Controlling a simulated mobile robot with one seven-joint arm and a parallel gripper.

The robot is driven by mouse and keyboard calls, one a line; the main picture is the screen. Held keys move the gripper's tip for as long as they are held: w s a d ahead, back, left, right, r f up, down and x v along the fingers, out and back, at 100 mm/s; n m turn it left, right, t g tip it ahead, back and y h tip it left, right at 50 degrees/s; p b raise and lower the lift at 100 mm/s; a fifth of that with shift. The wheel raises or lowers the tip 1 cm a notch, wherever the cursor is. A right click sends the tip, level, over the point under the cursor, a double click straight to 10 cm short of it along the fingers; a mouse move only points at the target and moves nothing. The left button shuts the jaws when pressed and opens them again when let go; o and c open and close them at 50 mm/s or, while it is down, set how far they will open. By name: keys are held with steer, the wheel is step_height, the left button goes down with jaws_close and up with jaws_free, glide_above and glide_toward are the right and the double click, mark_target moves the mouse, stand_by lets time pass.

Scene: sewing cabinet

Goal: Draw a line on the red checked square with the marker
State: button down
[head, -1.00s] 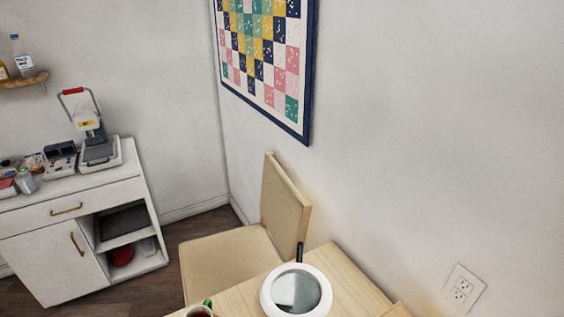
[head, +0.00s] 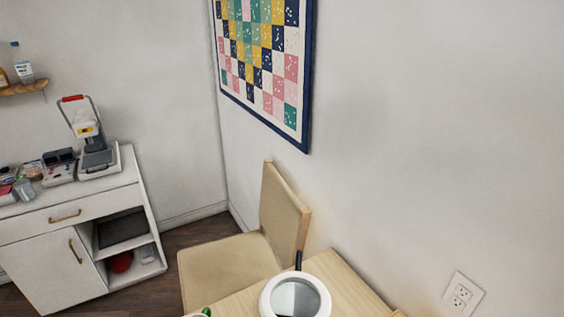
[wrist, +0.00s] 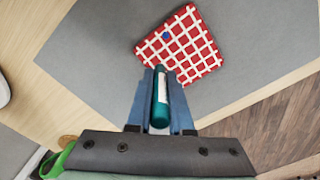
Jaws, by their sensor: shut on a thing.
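The red checked square (wrist: 180,47), red with white lines, lies on a grey mat (wrist: 95,35) in the wrist view, just beyond my fingertips. My gripper (wrist: 163,74) is shut on the teal marker (wrist: 160,97), which lies lengthwise between the blue fingers and points toward the square's near edge. I cannot tell whether the marker's tip touches the square or is above it. The square and my gripper are not in the head view.
The wooden table (head: 345,285) carries a round white-rimmed magnifier (head: 316,290) by the wall. A chair (head: 230,265) stands beside it. A green object (wrist: 56,162) and a small brown disc (wrist: 67,141) are at the wrist view's lower left. A white cabinet (head: 40,240) stands at far left.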

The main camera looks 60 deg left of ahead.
steer(key=shift+f, duration=0.3)
stand_by(0.6)
steer(key=shift+s+d+p, duration=0.15)
steer(key=shift+d+p, duration=1.1)
steer(key=shift+d, duration=0.5)
steer(key=shift+s+d+p, duration=0.1)
steer(key=shift+d+p, duration=1.15)
steer(key=shift+d, duration=0.5)
stand_by(3.3)
steer(key=shift+r, duration=0.1)
